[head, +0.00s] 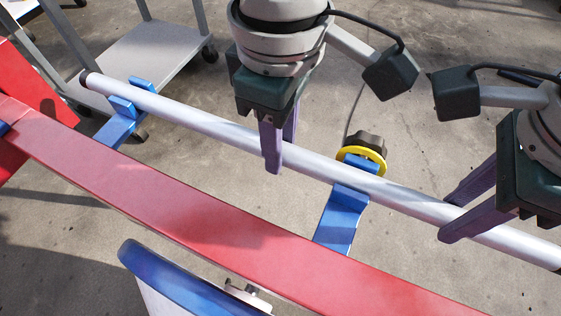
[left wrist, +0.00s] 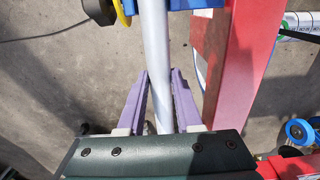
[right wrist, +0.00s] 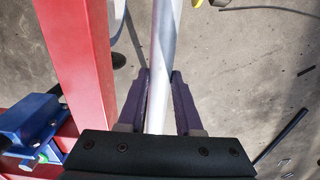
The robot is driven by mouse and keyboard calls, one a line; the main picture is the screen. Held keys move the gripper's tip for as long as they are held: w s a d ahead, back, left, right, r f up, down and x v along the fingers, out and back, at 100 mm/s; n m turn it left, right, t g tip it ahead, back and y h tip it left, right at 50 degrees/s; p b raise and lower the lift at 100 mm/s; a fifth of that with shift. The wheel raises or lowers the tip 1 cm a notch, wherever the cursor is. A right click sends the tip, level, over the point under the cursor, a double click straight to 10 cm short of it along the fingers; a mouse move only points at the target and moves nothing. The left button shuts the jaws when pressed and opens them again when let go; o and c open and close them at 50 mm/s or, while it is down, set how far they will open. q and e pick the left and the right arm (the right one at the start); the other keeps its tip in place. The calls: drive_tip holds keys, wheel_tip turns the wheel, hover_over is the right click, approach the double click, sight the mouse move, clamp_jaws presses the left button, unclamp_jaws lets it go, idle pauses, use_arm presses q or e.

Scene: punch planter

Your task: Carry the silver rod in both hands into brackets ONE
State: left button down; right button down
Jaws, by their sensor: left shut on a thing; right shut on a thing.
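The silver rod (head: 215,128) runs from upper left to lower right across the head view, with dark end caps. My left gripper (head: 279,155) is shut on it between two blue brackets, a left one (head: 122,118) and a right one (head: 343,208). My right gripper (head: 446,220) is shut on it to the right of the right bracket. The rod also shows between the fingers in the left wrist view (left wrist: 155,40) and the right wrist view (right wrist: 163,45). It lies at both brackets' upturned ends; I cannot tell whether it touches them. No label ONE is readable.
A red beam (head: 190,205) runs beside the rod, carrying the brackets. A black knob with a yellow ring (head: 378,156) sits by the right bracket. A grey wheeled cart (head: 150,55) stands at upper left. A blue-edged panel (head: 180,285) is below the beam.

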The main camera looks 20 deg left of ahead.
use_arm(q)
drive_tip(key=c, duration=0.6)
unclamp_jaws()
drive_tip(key=shift+f, duration=0.1)
use_arm(e)
drive_tip(key=c, duration=0.6)
unclamp_jaws()
drive_tip(key=shift+f, duration=0.1)
use_arm(q)
drive_tip(key=shift+o, duration=0.4)
drive_tip(key=o, duration=0.3)
drive_tip(key=shift+o, duration=0.2)
wheel_tip(320, 180, up, 12)
use_arm(e)
drive_tip(key=shift+o, duration=0.3)
